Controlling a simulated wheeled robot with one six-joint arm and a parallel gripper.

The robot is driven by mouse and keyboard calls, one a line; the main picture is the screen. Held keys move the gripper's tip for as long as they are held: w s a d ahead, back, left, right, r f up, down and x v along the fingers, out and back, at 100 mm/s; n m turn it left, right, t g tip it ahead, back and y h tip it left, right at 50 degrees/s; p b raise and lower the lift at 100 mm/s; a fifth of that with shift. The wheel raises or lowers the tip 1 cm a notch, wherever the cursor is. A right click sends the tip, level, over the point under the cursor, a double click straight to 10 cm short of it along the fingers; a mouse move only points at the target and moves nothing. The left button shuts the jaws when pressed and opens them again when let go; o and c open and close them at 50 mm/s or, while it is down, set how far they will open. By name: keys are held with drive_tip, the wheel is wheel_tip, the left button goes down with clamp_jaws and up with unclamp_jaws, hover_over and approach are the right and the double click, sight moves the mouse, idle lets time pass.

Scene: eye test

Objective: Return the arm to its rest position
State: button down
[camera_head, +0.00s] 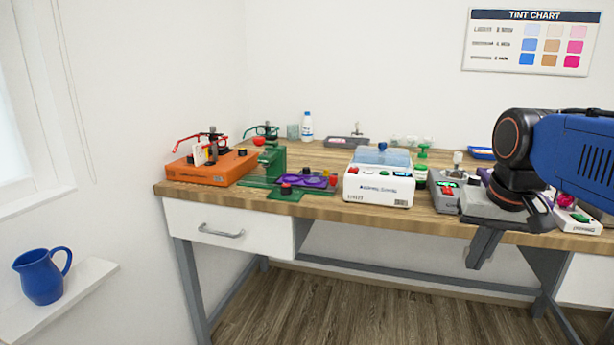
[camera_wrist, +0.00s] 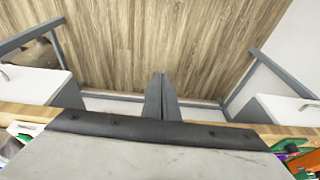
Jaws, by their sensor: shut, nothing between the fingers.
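My blue and black arm comes in from the right in the head view. My gripper (camera_head: 480,250) points down in front of the workbench (camera_head: 330,212), near its front edge on the right. In the wrist view my gripper (camera_wrist: 161,80) shows its two grey fingers side by side, closed together with nothing between them. Behind the fingers I see the wood floor and the bench's grey legs. The arm hides part of the bench's right end.
An orange device (camera_head: 205,170), a green stand (camera_head: 270,165), a white machine (camera_head: 378,185) and a grey device (camera_head: 445,192) stand on the bench. A blue pitcher (camera_head: 41,277) stands on a white shelf (camera_head: 75,295) at lower left. The floor (camera_head: 330,310) before the bench is clear.

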drive_tip(key=s+a+f+n+t, duration=0.1)
drive_tip(key=s+a+f+n, duration=0.2)
drive_tip(key=s+f, duration=0.7)
wheel_tip(320, 180, down, 4)
drive_tip(key=shift+s+a+r+t, duration=0.1)
drive_tip(key=shift+s+a+t, duration=0.05)
drive_tip(key=shift+s+t, duration=0.2)
